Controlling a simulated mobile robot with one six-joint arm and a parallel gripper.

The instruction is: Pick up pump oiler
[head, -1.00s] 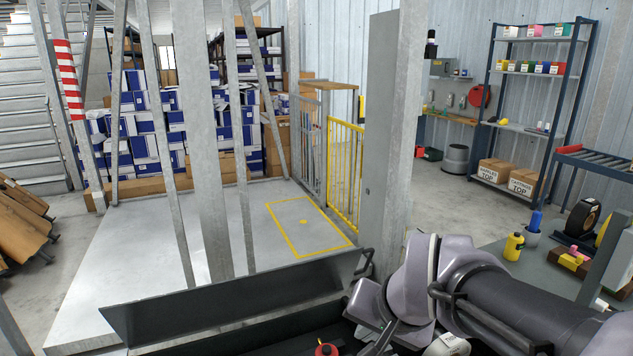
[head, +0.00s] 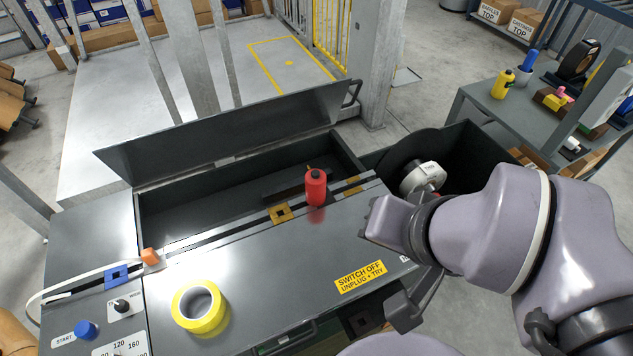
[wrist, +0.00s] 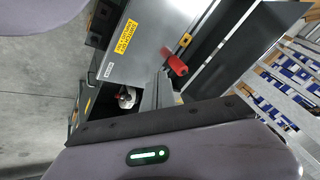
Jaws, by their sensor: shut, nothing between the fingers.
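A red bottle (head: 316,187) with a short top, which appears to be the pump oiler, stands upright on the dark machine's top (head: 255,265), by the slotted rail. In the wrist view the red bottle (wrist: 176,65) shows right of centre, tilted by the camera angle. My gripper (head: 370,222) is right of the bottle and apart from it, over the right part of the machine. It is shut and empty; its narrow grey fingers (wrist: 162,82) show in the wrist view. Much of the gripper is hidden by my wrist in the head view.
A yellow tape roll (head: 200,307) lies on the machine's front left. A raised dark lid (head: 225,135) stands behind the bottle. A yellow bottle (head: 502,84) stands on a side table.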

